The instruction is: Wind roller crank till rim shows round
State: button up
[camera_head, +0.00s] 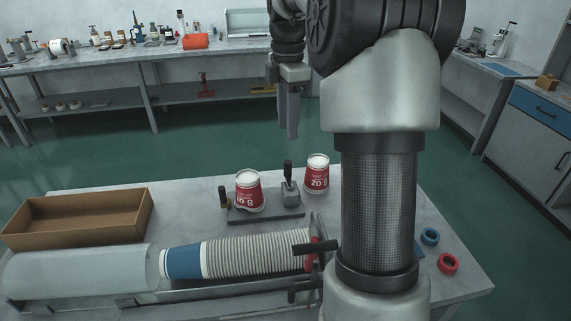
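A small dark fixture (265,214) stands on the near table.
A second cup (317,174) marked 20 stands right of the fixture. A long cup stack (255,256) lies in front, with a black lever (315,247) at its right end. A brown tray (127,232) is left. Blue (430,236) and red (448,263) rings lie right.

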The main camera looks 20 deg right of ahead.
aim_at(287, 159)
notch_tip(287, 159, down, 12)
jog(key=shift+r+b, duration=0.1)
jog(key=shift+b, duration=0.7)
jog(key=shift+c, duration=0.2)
grip_shut()
